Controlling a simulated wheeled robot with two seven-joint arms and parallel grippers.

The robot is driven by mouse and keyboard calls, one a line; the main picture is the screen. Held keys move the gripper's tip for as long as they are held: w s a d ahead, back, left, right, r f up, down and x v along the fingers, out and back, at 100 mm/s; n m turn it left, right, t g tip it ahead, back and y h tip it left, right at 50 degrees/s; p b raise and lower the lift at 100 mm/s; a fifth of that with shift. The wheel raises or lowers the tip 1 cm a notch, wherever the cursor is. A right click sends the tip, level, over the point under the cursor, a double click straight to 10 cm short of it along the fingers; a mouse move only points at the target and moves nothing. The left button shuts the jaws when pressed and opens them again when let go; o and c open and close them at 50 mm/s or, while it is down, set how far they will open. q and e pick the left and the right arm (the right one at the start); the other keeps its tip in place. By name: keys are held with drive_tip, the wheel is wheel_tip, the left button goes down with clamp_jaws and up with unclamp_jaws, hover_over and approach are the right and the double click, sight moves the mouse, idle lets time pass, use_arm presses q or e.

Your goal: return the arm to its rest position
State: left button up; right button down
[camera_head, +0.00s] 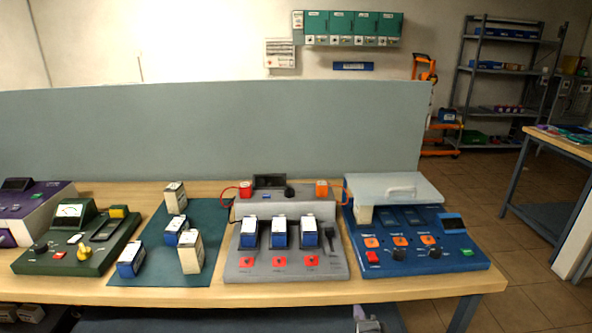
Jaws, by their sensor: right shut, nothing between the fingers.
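Most of my right arm is out of the picture. My left gripper and arm are not in view.
Floor (545,280) is free at right.

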drive_tip(key=s+d+r+n+h, duration=0.1)
drive_tip(key=d+r+n+h, duration=0.2)
drive_tip(key=d, duration=1.2)
drive_tip(key=d+r+n+h, duration=0.1)
drive_tip(key=d+r+h, duration=0.3)
drive_tip(key=d, duration=1.1)
drive_tip(key=s+d+f+n+g+y, duration=0.2)
drive_tip(key=s+f+n+g, duration=0.5)
drive_tip(key=s+f, duration=0.95)
drive_tip(key=s+a+f+n+g, duration=0.1)
drive_tip(key=s+f+n+g, duration=0.35)
drive_tip(key=s, duration=0.85)
drive_tip(key=s+a+f+n+g, duration=0.1)
drive_tip(key=s+f+n+g, duration=0.1)
drive_tip(key=s+f+n, duration=0.85)
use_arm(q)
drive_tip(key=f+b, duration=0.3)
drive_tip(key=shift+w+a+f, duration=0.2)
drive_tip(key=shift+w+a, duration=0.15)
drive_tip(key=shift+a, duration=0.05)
use_arm(e)
drive_tip(key=s+a+f+m+y, duration=0.2)
drive_tip(key=a+f+m, duration=0.1)
drive_tip(key=a, duration=0.9)
drive_tip(key=s+a+f+m+y, duration=0.2)
drive_tip(key=a+f+m, duration=0.1)
drive_tip(key=a, duration=1)
drive_tip(key=shift+s+f+y, duration=0.25)
drive_tip(key=shift+f+y, duration=0.05)
drive_tip(key=shift+f, duration=0.3)
